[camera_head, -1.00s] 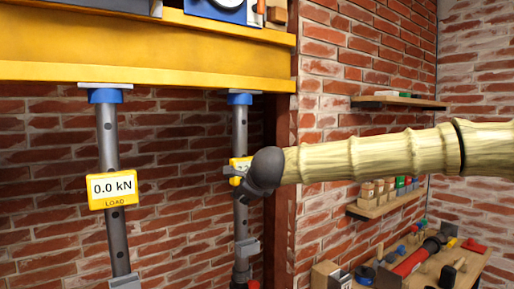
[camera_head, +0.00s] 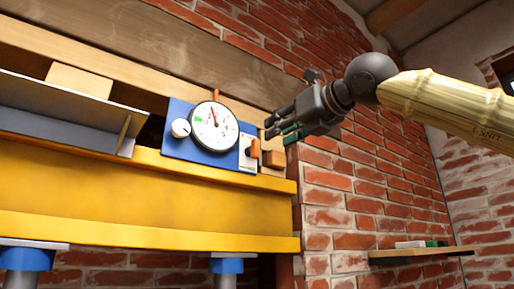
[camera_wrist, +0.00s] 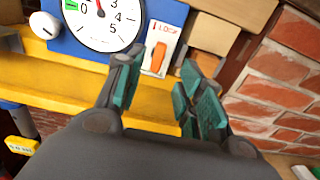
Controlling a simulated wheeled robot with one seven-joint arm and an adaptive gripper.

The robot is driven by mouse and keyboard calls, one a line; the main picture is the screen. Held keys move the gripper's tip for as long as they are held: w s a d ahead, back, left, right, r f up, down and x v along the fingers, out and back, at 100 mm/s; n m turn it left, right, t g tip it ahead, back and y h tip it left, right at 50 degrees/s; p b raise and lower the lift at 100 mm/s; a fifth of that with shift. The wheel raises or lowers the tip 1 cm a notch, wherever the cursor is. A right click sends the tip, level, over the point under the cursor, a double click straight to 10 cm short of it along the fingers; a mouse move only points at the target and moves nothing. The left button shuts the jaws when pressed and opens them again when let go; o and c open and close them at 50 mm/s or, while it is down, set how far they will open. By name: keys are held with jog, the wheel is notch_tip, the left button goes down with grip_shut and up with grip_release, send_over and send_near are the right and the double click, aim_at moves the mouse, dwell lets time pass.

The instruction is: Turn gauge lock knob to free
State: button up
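The gauge lock knob (camera_head: 254,148) is an orange lever on a white plate at the right end of a blue gauge panel (camera_head: 188,146). In the wrist view the orange knob (camera_wrist: 159,58) stands roughly upright, tilted a little, under the word LOCK. A white round dial (camera_head: 213,127) with a needle and a white round knob (camera_head: 181,128) are on the same panel. My gripper (camera_head: 279,131) is to the right of the lock knob, apart from it. In the wrist view its teal-padded fingers (camera_wrist: 160,84) are spread and empty, with the knob beyond the gap.
The panel stands on a yellow beam (camera_head: 140,205) held by blue-topped props (camera_head: 226,265). Wood blocks (camera_head: 272,157) sit right of the panel. A brick wall (camera_head: 340,190) and a small shelf (camera_head: 420,251) are at the right.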

aim_at(258, 146)
jog(key=p+x, duration=0.2)
jog(key=x, duration=0.5)
jog(key=shift+w+f, duration=0.1)
jog(key=shift+w, duration=0.05)
jog(key=shift+p+x, duration=0.65)
jog(key=shift+x, duration=0.45)
jog(key=shift+w+a+f, duration=0.15)
jog(key=shift+w+a, duration=0.3)
jog(key=shift+w, duration=0.1)
jog(key=shift+s, duration=0.1)
jog(key=shift+s+d, duration=0.1)
jog(key=shift+c, duration=0.9)
grip_shut()
